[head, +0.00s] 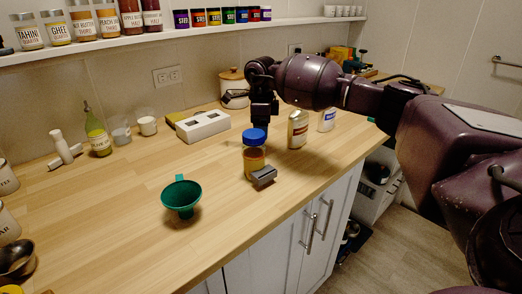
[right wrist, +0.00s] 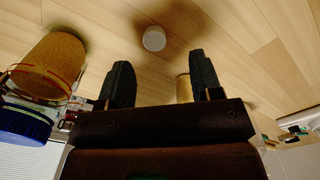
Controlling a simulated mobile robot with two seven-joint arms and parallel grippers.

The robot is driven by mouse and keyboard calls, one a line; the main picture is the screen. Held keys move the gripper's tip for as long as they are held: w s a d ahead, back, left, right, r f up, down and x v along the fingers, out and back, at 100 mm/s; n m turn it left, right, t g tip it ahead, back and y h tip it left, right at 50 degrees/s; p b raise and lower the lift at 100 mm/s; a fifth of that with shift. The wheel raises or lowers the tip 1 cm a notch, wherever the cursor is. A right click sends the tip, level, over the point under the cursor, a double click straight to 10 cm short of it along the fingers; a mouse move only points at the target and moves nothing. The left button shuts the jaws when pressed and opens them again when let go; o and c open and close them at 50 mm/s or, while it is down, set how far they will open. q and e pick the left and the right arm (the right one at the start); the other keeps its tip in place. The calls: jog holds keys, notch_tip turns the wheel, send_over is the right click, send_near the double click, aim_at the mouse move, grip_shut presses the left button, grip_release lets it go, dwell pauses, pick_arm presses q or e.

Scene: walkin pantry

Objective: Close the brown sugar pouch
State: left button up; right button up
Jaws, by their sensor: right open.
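I cannot make out a brown sugar pouch for sure in either view. A jar with a blue lid (head: 254,155) and brown contents stands upright on the wooden counter. It also shows upside down at the left of the right wrist view (right wrist: 48,70). A small grey block-like piece (head: 263,177) lies in front of the jar. My right gripper (head: 262,118) points down just behind the jar. In the right wrist view its two dark fingers (right wrist: 160,65) are apart with nothing held between them. My left gripper is not in view.
A tan tin (head: 297,130) and a white container with a blue label (head: 327,120) stand right of the gripper. A green funnel (head: 181,197) stands at the front left. The left-centre counter is clear.

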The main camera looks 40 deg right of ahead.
jog(key=f, duration=0.4)
jog(key=shift+s+a+f, duration=0.2)
jog(key=shift+s, duration=0.1)
jog(key=shift+f+b, duration=0.3)
jog(key=shift+f, duration=0.2)
jog(key=shift+r, duration=0.1)
jog(key=c, duration=1)
